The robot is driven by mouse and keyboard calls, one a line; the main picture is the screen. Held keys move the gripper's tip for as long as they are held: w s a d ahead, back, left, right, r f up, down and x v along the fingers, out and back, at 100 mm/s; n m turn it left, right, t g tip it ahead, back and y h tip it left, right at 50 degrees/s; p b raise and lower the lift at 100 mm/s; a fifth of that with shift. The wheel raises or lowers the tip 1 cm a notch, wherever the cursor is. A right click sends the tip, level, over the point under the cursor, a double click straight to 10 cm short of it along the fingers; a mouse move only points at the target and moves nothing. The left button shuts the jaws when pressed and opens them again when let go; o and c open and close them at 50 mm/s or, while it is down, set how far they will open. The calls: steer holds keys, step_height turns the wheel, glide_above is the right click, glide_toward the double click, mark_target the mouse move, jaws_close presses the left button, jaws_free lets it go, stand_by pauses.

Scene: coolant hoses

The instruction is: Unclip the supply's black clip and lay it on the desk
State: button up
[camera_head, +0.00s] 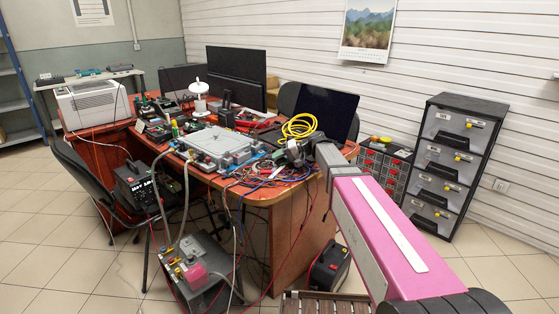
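My pink arm reaches from the lower right to the right end of the desk (297,194). My gripper (292,154) is small and dark there, just below a coil of yellow hose or cable (299,126). Its fingers blend into the clutter, so I cannot tell whether they are open or hold anything. A black box with white lettering (135,186) stands left of the desk front, with thin leads at it. A grey unit with hoses and a pink part (196,274) is on the floor in front. I cannot tell which box is the supply. The black clip cannot be made out.
A grey metal plate assembly (217,146) lies mid-desk. Red and blue wires (262,170) tangle left of my gripper. Monitors (237,76) stand behind. A black and red box (329,266) sits on the floor by the desk's right end. Little bare desk shows.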

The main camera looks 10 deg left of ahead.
steer(key=shift+d+f, duration=0.2)
steer(key=v, duration=1)
steer(key=shift+d+r, duration=0.2)
steer(key=shift+r, duration=0.2)
